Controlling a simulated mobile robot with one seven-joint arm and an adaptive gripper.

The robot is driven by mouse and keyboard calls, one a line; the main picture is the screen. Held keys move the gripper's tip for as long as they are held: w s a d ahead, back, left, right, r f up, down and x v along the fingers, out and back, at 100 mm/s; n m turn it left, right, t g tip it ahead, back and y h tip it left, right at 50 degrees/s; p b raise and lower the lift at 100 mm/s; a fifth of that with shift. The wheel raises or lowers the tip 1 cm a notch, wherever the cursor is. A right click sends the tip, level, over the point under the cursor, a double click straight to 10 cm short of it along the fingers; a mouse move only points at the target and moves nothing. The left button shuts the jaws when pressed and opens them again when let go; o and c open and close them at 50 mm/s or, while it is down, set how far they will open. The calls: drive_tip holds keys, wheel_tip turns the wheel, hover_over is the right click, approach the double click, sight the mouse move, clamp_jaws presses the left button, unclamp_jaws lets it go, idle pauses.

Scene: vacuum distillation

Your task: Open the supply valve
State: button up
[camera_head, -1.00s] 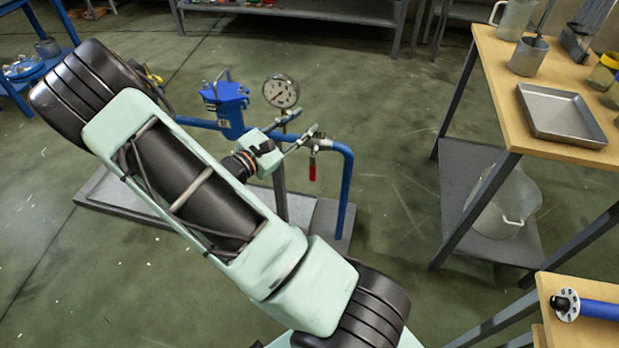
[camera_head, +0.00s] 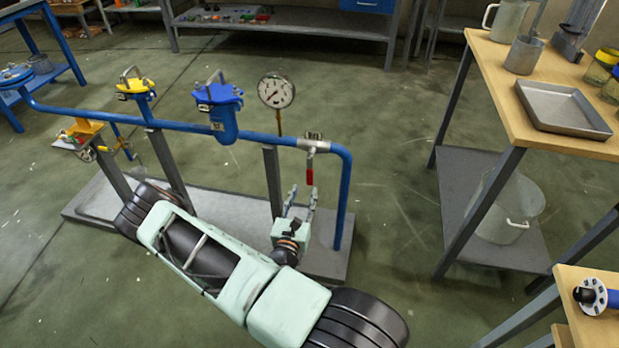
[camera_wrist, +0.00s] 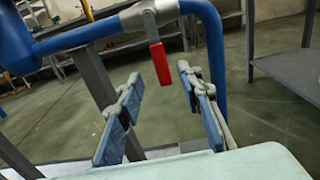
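The supply valve sits on the blue pipe near its right bend. Its red lever (camera_head: 309,178) hangs straight down from the metal valve body (camera_head: 314,145). In the wrist view the red lever (camera_wrist: 159,63) hangs from the valve body (camera_wrist: 149,13), just beyond my fingers and in line with the gap between them. My gripper (camera_head: 301,198) is below the valve, fingers pointing up toward it. In the wrist view my gripper (camera_wrist: 158,95) is open, with nothing between its blue-padded fingers. I see no contact with the lever.
The blue pipe (camera_head: 262,137) carries a round gauge (camera_head: 276,91), a blue canister (camera_head: 218,112) and a yellow-topped fitting (camera_head: 135,85). Grey posts (camera_head: 272,183) hold it over a base plate (camera_head: 240,215). A wooden-topped table (camera_head: 500,75) stands at the right, with clear floor between.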

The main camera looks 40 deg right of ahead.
sight(309, 177)
drive_tip(key=b+x, duration=0.1)
drive_tip(key=x, duration=0.7)
drive_tip(key=shift+w+d+b, duration=0.2)
drive_tip(key=shift+d+b, duration=0.15)
drive_tip(key=shift+b, duration=0.05)
clamp_jaws()
